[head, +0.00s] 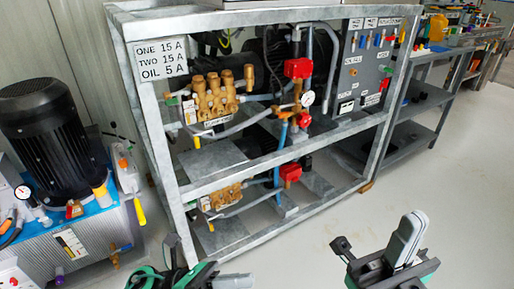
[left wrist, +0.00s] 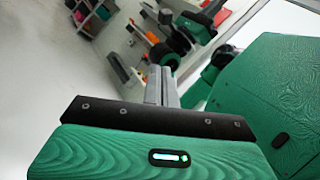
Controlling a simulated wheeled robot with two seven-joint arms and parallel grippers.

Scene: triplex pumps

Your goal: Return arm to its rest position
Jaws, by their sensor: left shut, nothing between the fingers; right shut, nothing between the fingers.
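My left gripper (head: 232,281) is at the bottom edge of the head view, left of centre, and mostly cut off. In the left wrist view its grey fingers (left wrist: 160,86) are together with nothing between them, beyond the black and green wrist. My right gripper (head: 408,238) is at the lower right of the head view. Its grey fingers point up and are closed together, empty. Both grippers are apart from the pump frame (head: 280,157) and touch nothing that I can see.
The galvanised frame holds brass pumps (head: 215,97), red valves (head: 297,68) and a grey switch panel (head: 365,65). A hydraulic unit with a black motor (head: 48,135) stands at the left. A workbench (head: 440,55) stands at the right back. The pale floor (head: 310,235) before the frame is clear.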

